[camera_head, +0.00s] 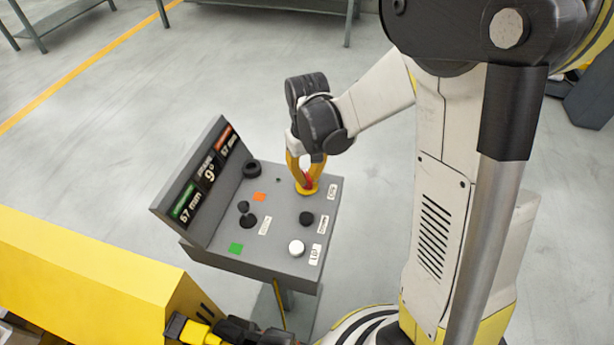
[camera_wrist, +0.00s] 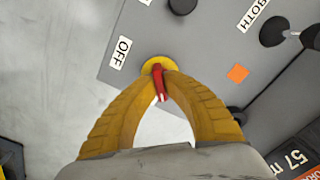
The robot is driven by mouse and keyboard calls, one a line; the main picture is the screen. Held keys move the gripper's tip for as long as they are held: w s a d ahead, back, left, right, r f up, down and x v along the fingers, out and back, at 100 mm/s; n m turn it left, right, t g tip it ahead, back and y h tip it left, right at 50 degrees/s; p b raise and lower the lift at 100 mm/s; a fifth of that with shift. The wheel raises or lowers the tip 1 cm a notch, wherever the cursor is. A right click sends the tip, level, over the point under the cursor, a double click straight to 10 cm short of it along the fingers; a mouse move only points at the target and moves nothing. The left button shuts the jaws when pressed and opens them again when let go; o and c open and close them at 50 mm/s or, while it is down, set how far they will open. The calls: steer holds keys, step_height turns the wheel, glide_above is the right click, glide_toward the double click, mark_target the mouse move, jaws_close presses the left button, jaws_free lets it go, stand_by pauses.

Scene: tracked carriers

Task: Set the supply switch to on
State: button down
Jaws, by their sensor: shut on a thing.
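The supply switch (camera_wrist: 158,84) is a red handle with a white tip on a round yellow base (camera_wrist: 152,63), on a grey console (camera_head: 283,195). In the wrist view the white tip points down the picture, and the label OFF (camera_wrist: 121,53) lies left of the switch. In the head view the yellow base and a bit of red show at the console's far right corner. My gripper (camera_wrist: 160,72) has yellow fingers closed around the red handle from above. It also shows in the head view (camera_head: 306,186). The fingers partly hide the handle.
The console also bears a white button (camera_head: 297,248), a black button (camera_head: 306,218), a black joystick (camera_head: 248,220), a black knob (camera_head: 252,169) and orange (camera_head: 259,197) and green (camera_head: 236,248) squares. A display panel (camera_head: 205,180) rises on the left. A yellow structure (camera_head: 90,275) stands lower left.

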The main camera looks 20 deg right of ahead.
mark_target(307, 176)
steer(key=m, duration=0.4)
steer(key=shift+m, duration=1.9)
steer(key=c, duration=1.5)
jaws_free()
step_height(307, 176, up, 12)
